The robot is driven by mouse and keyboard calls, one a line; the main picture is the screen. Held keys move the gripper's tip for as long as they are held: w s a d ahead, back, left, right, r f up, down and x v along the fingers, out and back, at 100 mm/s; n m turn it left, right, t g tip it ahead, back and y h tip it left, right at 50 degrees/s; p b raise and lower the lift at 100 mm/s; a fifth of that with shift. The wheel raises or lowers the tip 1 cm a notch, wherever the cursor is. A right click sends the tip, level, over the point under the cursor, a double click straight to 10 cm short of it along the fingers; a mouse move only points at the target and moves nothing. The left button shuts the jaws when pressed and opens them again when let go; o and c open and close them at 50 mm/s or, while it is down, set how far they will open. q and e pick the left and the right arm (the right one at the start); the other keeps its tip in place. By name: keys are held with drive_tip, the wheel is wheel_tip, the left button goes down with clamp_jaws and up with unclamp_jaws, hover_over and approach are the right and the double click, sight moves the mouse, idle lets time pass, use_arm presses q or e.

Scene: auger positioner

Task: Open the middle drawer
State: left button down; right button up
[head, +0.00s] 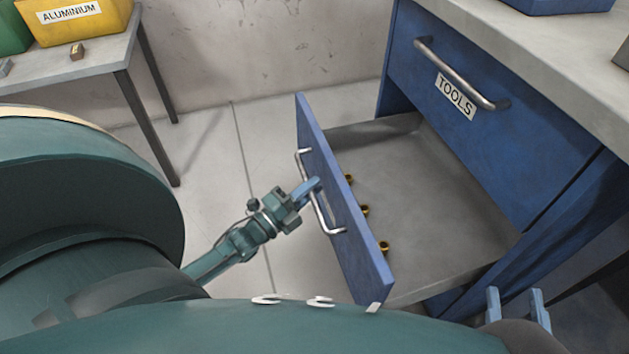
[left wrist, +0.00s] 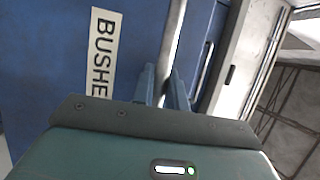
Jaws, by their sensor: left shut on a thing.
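The middle drawer (head: 345,215), blue-fronted with a grey inside, stands pulled well out below the drawer labelled TOOLS. Its silver bar handle (head: 318,200) is on the outer face. My left gripper (head: 311,188) is shut on this handle, with the bar between its blue fingers. In the left wrist view the handle (left wrist: 172,45) runs up from between the fingers, beside a partly hidden label (left wrist: 103,50) reading "BUSHE". Three small brass pieces (head: 365,211) lie in the drawer behind its front. My right gripper (head: 517,308) is open and empty at the lower right, its fingers apart.
The TOOLS drawer (head: 490,120) above is closed under a grey worktop (head: 540,60). A side table (head: 95,65) at the upper left bears a yellow bin (head: 75,20) labelled ALUMINIUM. The floor (head: 215,150) left of the drawer is clear.

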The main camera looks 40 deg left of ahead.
use_arm(q)
drive_tip(key=c, duration=1.4)
unclamp_jaws()
drive_tip(key=p+v, duration=0.1)
drive_tip(key=v, duration=1.2)
drive_tip(key=shift+p, duration=0.4)
drive_tip(key=shift+s, duration=0.15)
